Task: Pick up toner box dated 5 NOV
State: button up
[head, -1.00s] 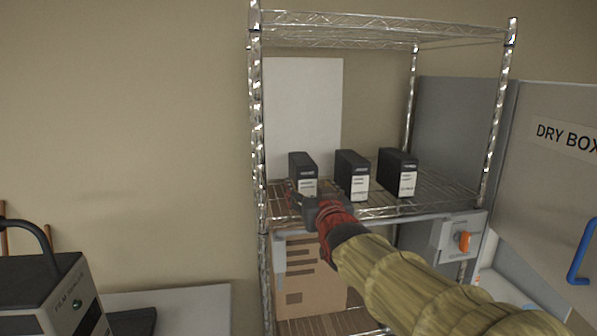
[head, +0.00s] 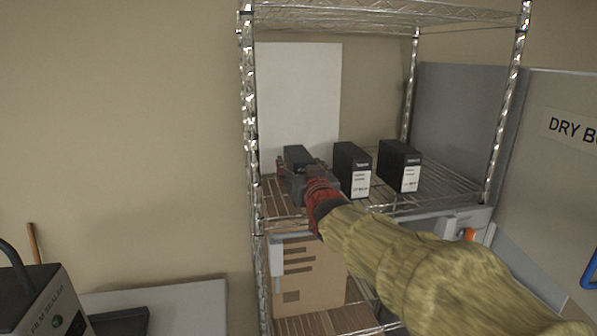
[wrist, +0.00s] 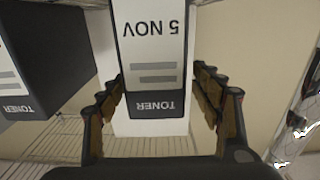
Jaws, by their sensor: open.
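The toner box dated 5 NOV (wrist: 155,75) is black with a white label, upside down in the wrist view, reading "TONER" and "5 NOV". In the head view it is the leftmost of three black boxes (head: 297,156) on the wire shelf, its label hidden behind my gripper (head: 305,183). In the wrist view my gripper (wrist: 163,118) is open, with one finger on each side of the box's lower label end.
A second toner box (head: 352,168) stands close to the right, and a third (head: 400,165) beyond it. Metal posts (head: 249,130) bound the wire rack (head: 440,190). A cardboard box (head: 308,278) sits below. A dry box cabinet (head: 555,170) stands at right.

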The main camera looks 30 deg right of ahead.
jog(key=x, duration=0.2)
jog(key=p+x, duration=0.1)
jog(key=x, duration=0.1)
jog(key=shift+s+d, duration=0.1)
jog(key=shift+d, duration=0.1)
jog(key=shift+c, duration=0.5)
jog(key=c, duration=1.5)
jog(key=shift+r, duration=0.15)
jog(key=shift+c, duration=0.3)
